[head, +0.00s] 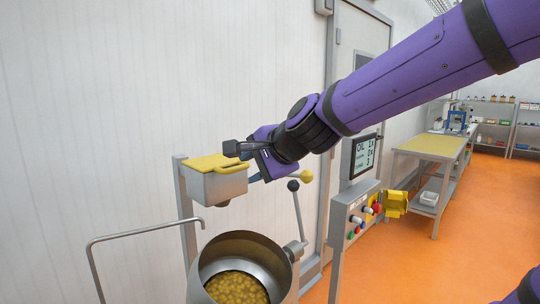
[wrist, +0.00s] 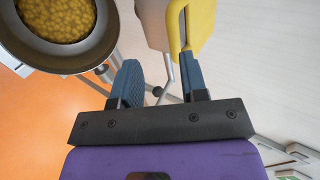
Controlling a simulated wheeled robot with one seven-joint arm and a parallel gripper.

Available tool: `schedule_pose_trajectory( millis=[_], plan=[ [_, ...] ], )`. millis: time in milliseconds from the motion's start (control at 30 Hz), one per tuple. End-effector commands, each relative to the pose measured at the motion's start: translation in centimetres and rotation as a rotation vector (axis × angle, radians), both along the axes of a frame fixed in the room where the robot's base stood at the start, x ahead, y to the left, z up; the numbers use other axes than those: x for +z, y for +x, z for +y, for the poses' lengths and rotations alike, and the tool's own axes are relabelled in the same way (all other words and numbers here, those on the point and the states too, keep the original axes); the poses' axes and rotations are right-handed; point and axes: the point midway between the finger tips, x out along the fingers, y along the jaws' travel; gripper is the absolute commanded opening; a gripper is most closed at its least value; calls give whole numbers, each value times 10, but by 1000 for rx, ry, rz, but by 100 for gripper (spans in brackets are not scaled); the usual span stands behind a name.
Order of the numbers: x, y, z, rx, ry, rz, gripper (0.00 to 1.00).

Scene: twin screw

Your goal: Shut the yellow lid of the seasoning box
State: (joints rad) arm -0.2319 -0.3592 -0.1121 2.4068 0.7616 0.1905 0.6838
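The seasoning box (head: 216,186) is a grey box mounted on a post against the white wall. Its yellow lid (head: 203,162) lies over the box top, with a handle at the right front; I cannot tell whether a thin gap remains. In the wrist view, the lid (wrist: 204,22) and the grey box side (wrist: 154,22) show at the top. My gripper (head: 248,163) is just right of the box, beside the lid handle. In the wrist view, the blue fingers of my gripper (wrist: 160,66) are apart with nothing between them. The right fingertip is close to the lid's yellow edge; contact is unclear.
A steel pot (head: 237,246) with yellowish pieces stands below the box. A lever with a dark knob (head: 293,186) rises beside it. A control panel (head: 357,212) with a screen stands farther right. Orange floor is open beyond.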

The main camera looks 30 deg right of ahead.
Motion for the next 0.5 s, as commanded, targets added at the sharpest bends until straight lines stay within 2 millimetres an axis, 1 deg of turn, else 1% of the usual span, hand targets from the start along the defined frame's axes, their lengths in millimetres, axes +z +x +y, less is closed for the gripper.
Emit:
schedule_pose_trajectory(
  millis=[300, 500],
  plan=[
    [22, -29, -10, -2, 0, -2, 40],
    [30, -41, -14, -2, -1, 0, 40]
  ],
)
